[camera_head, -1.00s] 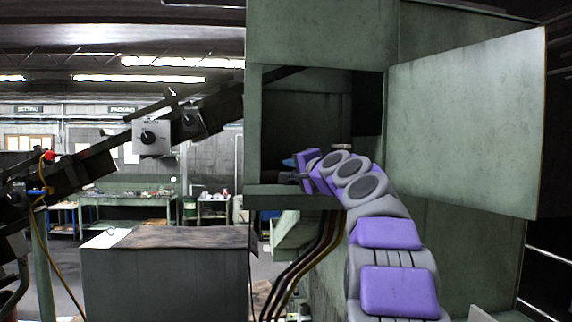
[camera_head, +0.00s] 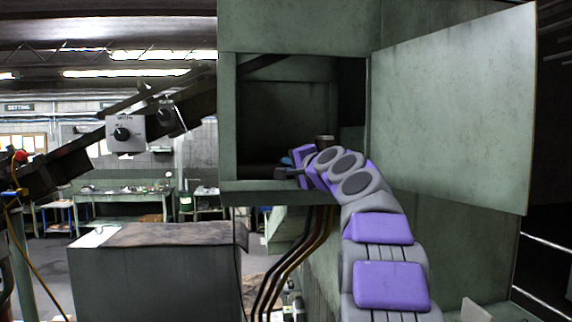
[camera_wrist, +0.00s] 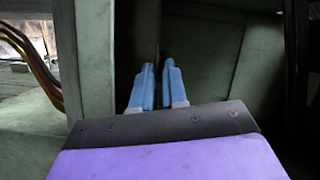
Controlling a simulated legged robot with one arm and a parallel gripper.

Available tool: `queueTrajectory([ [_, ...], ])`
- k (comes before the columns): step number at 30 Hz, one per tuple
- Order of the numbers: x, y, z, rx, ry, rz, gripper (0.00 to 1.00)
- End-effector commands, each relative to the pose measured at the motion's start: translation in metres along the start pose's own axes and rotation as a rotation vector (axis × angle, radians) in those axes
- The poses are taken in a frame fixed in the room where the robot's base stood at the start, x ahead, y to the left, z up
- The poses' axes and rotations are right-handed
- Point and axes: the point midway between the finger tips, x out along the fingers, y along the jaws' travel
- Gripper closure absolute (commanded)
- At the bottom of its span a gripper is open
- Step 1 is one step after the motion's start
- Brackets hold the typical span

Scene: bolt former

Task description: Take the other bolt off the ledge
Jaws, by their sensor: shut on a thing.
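My gripper shows in the wrist view (camera_wrist: 158,64), its two blue fingers almost together with a thin dark gap between them. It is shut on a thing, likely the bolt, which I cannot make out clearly. In the head view my gripper (camera_head: 286,161) is at the opening of the green cabinet, just above the ledge (camera_head: 265,186). The fingers are mostly hidden by my wrist. A small round-topped cylinder (camera_head: 325,141) shows behind my arm; I cannot tell what it is. The dark interior hides whether another bolt lies there.
The cabinet's open door (camera_head: 450,110) stands to the right of my arm. Cables (camera_head: 298,262) hang below the ledge. A dark block-shaped bench (camera_head: 155,275) is at the lower left. A dark rail with control boxes (camera_head: 126,133) slants in from the left.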

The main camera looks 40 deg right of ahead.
Motion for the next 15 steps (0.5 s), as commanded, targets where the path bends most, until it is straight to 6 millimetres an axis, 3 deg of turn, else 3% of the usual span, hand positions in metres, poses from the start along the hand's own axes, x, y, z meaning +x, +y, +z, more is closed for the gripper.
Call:
queueTrajectory([
  [5,0.001,-0.003,-0.001,-0.002,-0.001,0.002,1.00],
  [15,0.001,-0.027,-0.008,-0.002,-0.001,0.001,1.00],
])
